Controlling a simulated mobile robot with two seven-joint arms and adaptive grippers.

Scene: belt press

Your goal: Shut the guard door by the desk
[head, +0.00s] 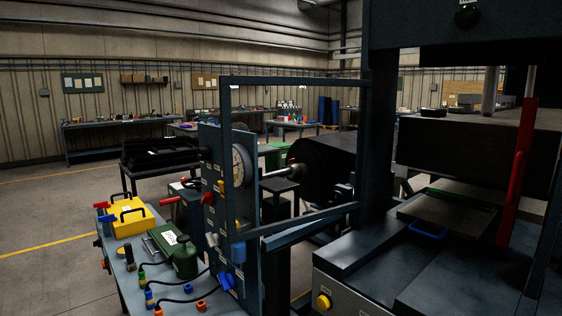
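The guard door (300,222) is a dark blue-grey rectangular frame in the middle of the head view. It stands upright and swung out from the press (378,130), its far edge near the desk (130,286). I can see a panel with a round gauge (239,165) and the hall through or behind it. Its right edge meets the press's dark upright post. I cannot make out a latch or handle on it. Neither of my grippers is in view.
The desk holds a yellow case (131,219), a green canister (184,258), cables and coloured plugs. The press bed (440,262) has a plate with a blue handle (427,231); a red bar (518,170) stands at right. Open floor (50,230) lies left.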

